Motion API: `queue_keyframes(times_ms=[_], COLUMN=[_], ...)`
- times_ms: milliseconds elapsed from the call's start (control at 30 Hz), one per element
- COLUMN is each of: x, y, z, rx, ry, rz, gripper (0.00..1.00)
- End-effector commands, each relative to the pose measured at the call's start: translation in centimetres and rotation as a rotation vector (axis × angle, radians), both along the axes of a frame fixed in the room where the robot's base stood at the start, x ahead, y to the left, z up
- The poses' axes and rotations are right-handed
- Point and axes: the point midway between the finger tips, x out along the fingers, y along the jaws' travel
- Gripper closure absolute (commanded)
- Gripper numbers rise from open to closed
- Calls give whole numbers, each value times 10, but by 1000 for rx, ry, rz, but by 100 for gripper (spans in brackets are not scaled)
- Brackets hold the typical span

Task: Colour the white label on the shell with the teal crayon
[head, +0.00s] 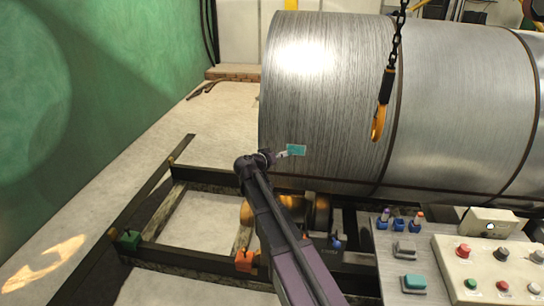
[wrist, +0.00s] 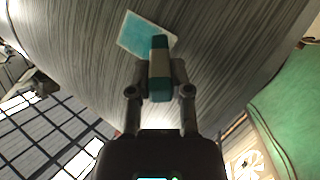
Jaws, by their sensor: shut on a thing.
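The shell (head: 330,110) is a large grey brushed-metal cylinder lying on its side. Its label (head: 296,150) looks mostly teal in the head view. In the wrist view the label (wrist: 138,32) is teal over most of its face, with a pale strip along its edges. My gripper (wrist: 160,82) is shut on the teal crayon (wrist: 160,56), which has a pale band round its middle. The crayon's tip end overlaps the lower right part of the label; I cannot tell whether it touches. In the head view my gripper (head: 278,155) is just left of the label, and the crayon is too small to make out.
A chain with an orange hook (head: 379,118) hangs in front of the shell, right of the label. A button panel (head: 490,270) and a grey bench with crayon-like pieces in blue holders (head: 398,222) are at lower right. A dark frame (head: 190,258) lies below the shell.

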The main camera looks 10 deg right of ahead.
Motion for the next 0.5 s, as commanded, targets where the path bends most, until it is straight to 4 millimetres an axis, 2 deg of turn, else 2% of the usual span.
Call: queue_keyframes(times_ms=[200, 500], x=[-5, -5], y=[-13, -16], z=[0, 0], rx=[0, 0], ry=[1, 0], rz=[-1, 0], gripper=[100, 100])
